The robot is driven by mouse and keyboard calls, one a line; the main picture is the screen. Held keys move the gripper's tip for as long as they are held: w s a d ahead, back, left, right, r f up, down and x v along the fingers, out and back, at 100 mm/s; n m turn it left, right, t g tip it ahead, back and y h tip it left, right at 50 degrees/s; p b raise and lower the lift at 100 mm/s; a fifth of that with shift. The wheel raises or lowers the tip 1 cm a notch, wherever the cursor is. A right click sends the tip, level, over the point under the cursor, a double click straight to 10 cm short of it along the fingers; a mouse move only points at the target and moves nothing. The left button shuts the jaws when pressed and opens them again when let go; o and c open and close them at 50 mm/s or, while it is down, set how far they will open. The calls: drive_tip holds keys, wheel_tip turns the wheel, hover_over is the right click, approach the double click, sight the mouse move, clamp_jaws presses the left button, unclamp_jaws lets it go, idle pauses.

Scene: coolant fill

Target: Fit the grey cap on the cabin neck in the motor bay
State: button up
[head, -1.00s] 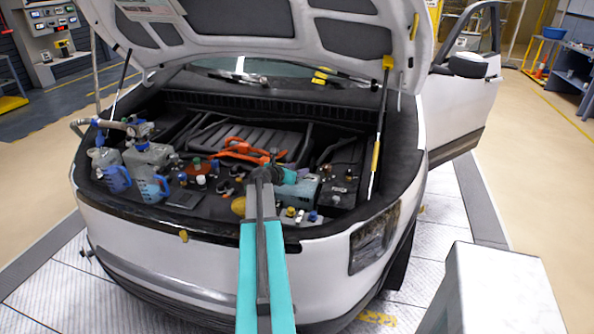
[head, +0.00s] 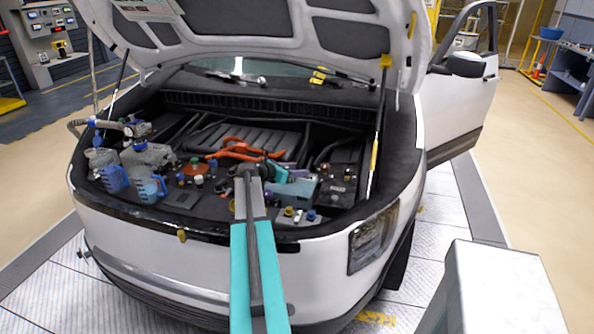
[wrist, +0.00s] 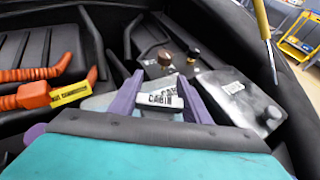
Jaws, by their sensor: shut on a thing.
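My gripper (head: 288,173) is over the right half of the motor bay (head: 320,224), low above a blue-grey tank (head: 300,190). In the wrist view its purple fingers (wrist: 160,102) are closed in on something. Between them show pale labels, the front one (wrist: 158,101) reading CABIN. I cannot tell whether these sit on the held piece or on the tank behind. The grey cap's shape is not clear; the fingers and teal gripper body cover most of it. The cabin neck is not distinguishable, and I cannot tell whether cap and neck touch.
Orange cables (head: 238,151) run left of my gripper. A dark battery-like block (head: 343,187) stands at right. Several small coloured caps, one yellow (head: 289,211), one blue (head: 311,215), lie near the front edge. Blue jugs (head: 150,185) stand at left. The raised hood (head: 270,40) hangs above.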

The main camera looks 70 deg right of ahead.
drive_tip(key=shift+f+y, duration=0.2)
drive_tip(key=shift+y, duration=0.1)
drive_tip(key=shift+s+a+m+g+y, duration=0.15)
drive_tip(key=shift+m+g+y, duration=0.15)
drive_tip(key=shift+m+g, duration=0.4)
drive_tip(key=shift+s+a+m+g+y+p, duration=0.15)
drive_tip(key=shift+m+g+y+p, duration=0.1)
drive_tip(key=shift+m+g+y, duration=0.15)
drive_tip(key=shift+s+a+m+g+y+p, duration=0.1)
drive_tip(key=shift+m+g+y+p, duration=0.15)
drive_tip(key=shift+m+g, duration=0.25)
drive_tip(key=shift+m+y, duration=0.25)
drive_tip(key=shift+m, duration=0.05)
drive_tip(key=o, duration=1)
drive_tip(key=shift+s, duration=0.1)
drive_tip(key=shift+r, duration=0.1)
drive_tip(key=b+v, duration=0.3)
drive_tip(key=v, duration=1)
drive_tip(key=shift+w+a, duration=0.2)
drive_tip(key=shift+w, duration=0.2)
